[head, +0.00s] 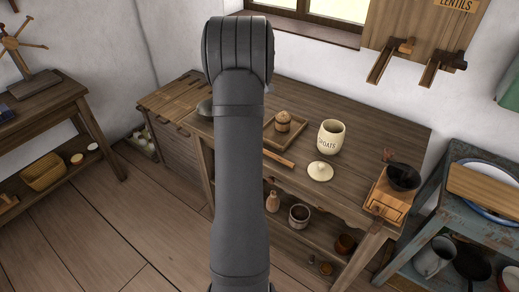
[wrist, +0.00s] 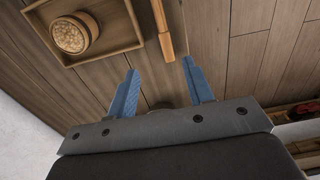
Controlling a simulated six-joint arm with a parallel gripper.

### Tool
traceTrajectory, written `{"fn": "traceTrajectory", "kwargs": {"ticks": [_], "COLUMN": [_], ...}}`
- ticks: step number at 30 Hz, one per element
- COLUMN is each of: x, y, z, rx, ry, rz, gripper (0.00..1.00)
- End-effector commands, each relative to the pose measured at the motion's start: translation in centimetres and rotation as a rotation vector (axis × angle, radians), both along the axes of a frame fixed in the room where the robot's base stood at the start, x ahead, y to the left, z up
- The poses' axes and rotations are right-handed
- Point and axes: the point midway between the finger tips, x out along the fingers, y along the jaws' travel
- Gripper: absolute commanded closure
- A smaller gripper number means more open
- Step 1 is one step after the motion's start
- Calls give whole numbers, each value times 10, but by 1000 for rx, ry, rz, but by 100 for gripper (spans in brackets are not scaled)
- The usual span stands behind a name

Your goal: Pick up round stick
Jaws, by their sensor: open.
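The round stick (wrist: 164,38) is a slim brown wooden rod with a thicker, orange-lit end. In the wrist view it lies on the wooden tabletop, its near end just beyond my fingertips and roughly between their lines. In the head view the stick (head: 279,158) lies near the table's front edge, partly hidden by my arm. My gripper (wrist: 160,68) is open, with two blue fingers apart and nothing between them. My arm hides the gripper in the head view.
A wooden tray (wrist: 112,54) with a round lidded box (wrist: 73,35) lies left of the stick. Right of the stick stand a cream groats jar (head: 330,138), its loose lid (head: 320,171) and a coffee grinder (head: 389,197). A shelf with pots is below the tabletop.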

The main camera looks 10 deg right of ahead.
Motion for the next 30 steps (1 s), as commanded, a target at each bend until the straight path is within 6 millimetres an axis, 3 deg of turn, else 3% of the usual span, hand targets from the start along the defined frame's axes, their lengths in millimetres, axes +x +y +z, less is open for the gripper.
{"fn": "traceTrajectory", "kwargs": {"ticks": [12, 23, 30], "x": [-1, 0, 1], "y": [1, 4, 12], "z": [-87, -112, -147], "rx": [0, 0, 0], "ry": [1, 1, 1], "rz": [-2, -2, -3], "gripper": [53, 53, 53]}}
